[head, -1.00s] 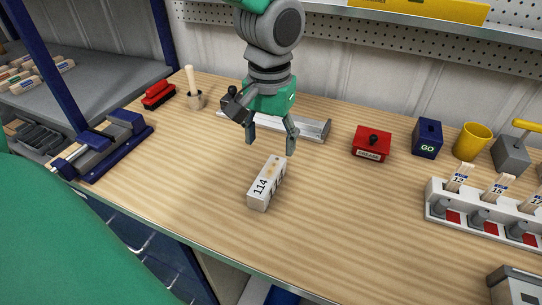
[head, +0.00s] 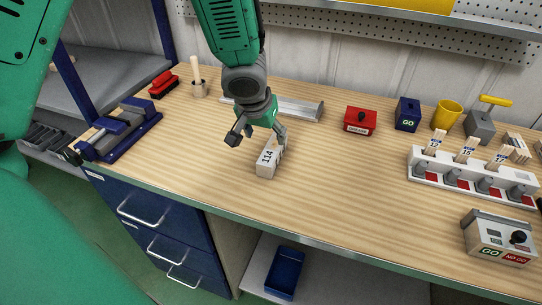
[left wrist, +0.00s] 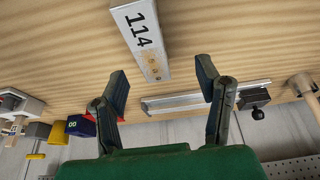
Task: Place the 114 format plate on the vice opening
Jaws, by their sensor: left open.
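The 114 format plate (head: 266,162), a pale block marked 114, lies on the wooden workbench. It also shows in the left wrist view (left wrist: 143,38), its near end pointing between my fingers. My left gripper (head: 258,140) is open just behind and above the plate's far end, one finger overlapping that end in the head view. In the left wrist view my left gripper (left wrist: 160,74) has its fingers spread with nothing between them; I cannot tell whether either touches the plate. The blue and grey vice (head: 120,134) stands at the bench's left end. My right gripper is not in view.
A grey metal channel (head: 298,108) lies behind the gripper. A red box (head: 360,121) and white rack (head: 470,180) are to the right. Bench between vice and plate is clear.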

